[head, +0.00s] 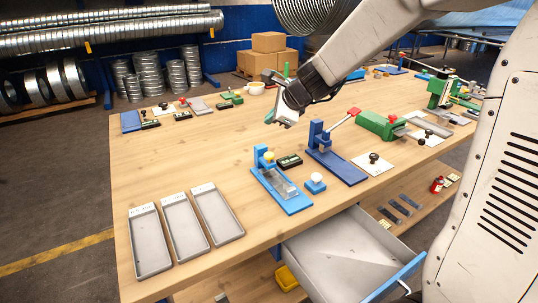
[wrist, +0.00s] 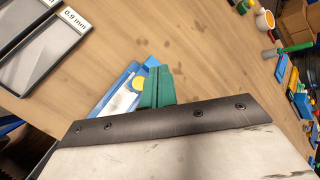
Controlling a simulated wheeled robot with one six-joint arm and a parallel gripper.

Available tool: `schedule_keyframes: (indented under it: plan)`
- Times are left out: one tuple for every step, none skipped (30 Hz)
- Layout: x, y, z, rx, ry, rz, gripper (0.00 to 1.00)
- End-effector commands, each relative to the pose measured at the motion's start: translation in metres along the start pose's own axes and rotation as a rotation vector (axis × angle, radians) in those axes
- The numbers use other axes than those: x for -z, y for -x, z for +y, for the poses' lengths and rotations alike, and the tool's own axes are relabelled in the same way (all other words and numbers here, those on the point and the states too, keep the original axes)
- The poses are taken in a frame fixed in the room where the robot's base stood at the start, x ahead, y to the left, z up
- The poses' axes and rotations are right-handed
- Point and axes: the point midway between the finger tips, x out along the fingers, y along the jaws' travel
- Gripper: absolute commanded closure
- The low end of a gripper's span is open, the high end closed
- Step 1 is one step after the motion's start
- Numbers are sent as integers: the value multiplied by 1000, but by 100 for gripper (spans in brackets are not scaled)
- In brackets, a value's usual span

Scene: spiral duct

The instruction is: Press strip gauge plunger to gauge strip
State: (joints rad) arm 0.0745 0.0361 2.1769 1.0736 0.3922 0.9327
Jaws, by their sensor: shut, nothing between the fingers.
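The strip gauge (head: 282,192) is a light-blue stand with a flat base near the front edge of the bench in the head view. Its plunger has a yellow knob (head: 268,157) on top. A grey, clear-looking piece lies on its base; I cannot tell whether it is the strip. My gripper (head: 284,117) is above and beyond the gauge, apart from it, with its fingers shut and empty. In the wrist view the teal fingers (wrist: 157,87) partly hide the gauge (wrist: 118,95), and the yellow knob (wrist: 138,84) shows just left of them.
Three grey labelled trays (head: 184,225) lie to the left. A small dark readout (head: 289,162), a blue block with a white button (head: 315,182) and a dark-blue lever press (head: 335,165) stand to the right. An open drawer (head: 340,255) juts out below the bench front.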

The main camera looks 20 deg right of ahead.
Motion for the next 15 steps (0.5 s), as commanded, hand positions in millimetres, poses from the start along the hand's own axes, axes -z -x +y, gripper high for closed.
schedule_keyframes:
  plan:
    - [2, -4, -3, 7, -25, 4, 100]
    - [3, -4, -4, 10, -35, 5, 100]
    - [3, -5, -5, 13, -42, 7, 100]
    - [4, -5, -5, 14, -44, 7, 100]
    - [3, -5, -5, 14, -45, 7, 100]
    - [3, -5, -5, 13, -44, 7, 100]
    - [3, -5, -5, 13, -43, 7, 100]
    - [3, -5, -5, 13, -43, 6, 100]
    - [3, -5, -4, 13, -42, 6, 100]
    - [3, -5, -4, 12, -42, 6, 100]
    - [3, -5, -4, 12, -41, 6, 100]
    - [3, -5, -4, 12, -41, 6, 100]
    - [4, -6, -4, 11, -41, 6, 100]
    - [4, -7, -3, 11, -41, 6, 100]
    - [5, -8, -2, 11, -41, 5, 100]
